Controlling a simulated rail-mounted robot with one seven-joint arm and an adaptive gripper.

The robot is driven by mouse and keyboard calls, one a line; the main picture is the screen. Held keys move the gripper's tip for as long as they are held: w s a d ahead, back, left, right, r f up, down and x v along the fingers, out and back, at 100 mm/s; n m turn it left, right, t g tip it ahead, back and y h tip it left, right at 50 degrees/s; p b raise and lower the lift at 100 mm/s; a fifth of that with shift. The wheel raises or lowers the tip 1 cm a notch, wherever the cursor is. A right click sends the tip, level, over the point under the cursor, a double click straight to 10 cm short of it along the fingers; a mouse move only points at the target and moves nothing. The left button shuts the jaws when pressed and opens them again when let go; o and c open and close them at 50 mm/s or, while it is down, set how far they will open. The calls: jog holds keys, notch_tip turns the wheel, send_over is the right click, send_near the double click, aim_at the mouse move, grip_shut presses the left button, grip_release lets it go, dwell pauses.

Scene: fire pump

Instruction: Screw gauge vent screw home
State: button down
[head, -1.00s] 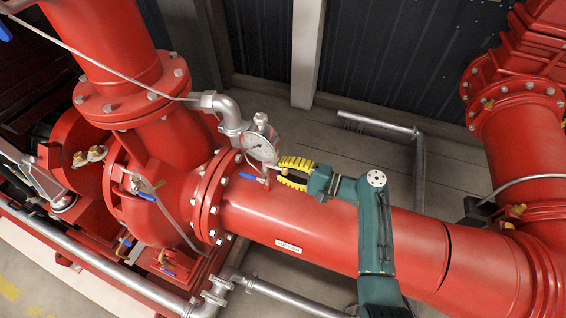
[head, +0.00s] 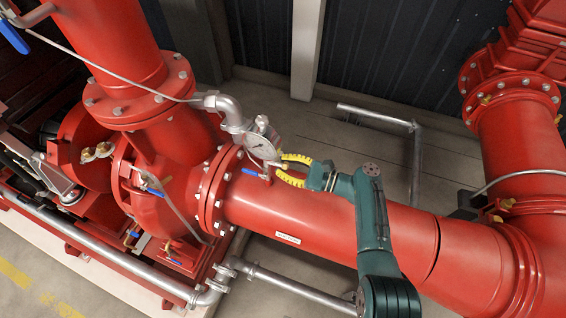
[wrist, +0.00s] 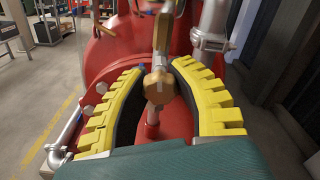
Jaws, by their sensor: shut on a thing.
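The round white-faced pressure gauge (head: 262,146) stands above the red pipe, just left of my gripper in the head view. My gripper (head: 279,167) has yellow ribbed fingers and points left at the fitting under the gauge. In the wrist view my gripper (wrist: 159,68) is shut on a small brass-coloured screw (wrist: 158,86) between the two fingers. I take this for the gauge vent screw. A stem runs beyond it, and its seat is hidden. The screw is too small to make out in the head view.
A blue valve lever (head: 251,173) sits just left of the fingers, below the gauge. The large red pipe (head: 300,215) runs under my arm. A grey elbow pipe (head: 228,110) stands behind the gauge. Flange bolts (wrist: 88,111) lie close to the left finger.

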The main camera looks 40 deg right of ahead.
jog(key=shift+r+m, duration=0.2)
jog(key=shift+m, duration=0.6)
jog(key=c, duration=0.8)
grip_release()
jog(key=shift+f, duration=0.15)
jog(key=shift+o, duration=0.2)
jog(key=v, duration=1.2)
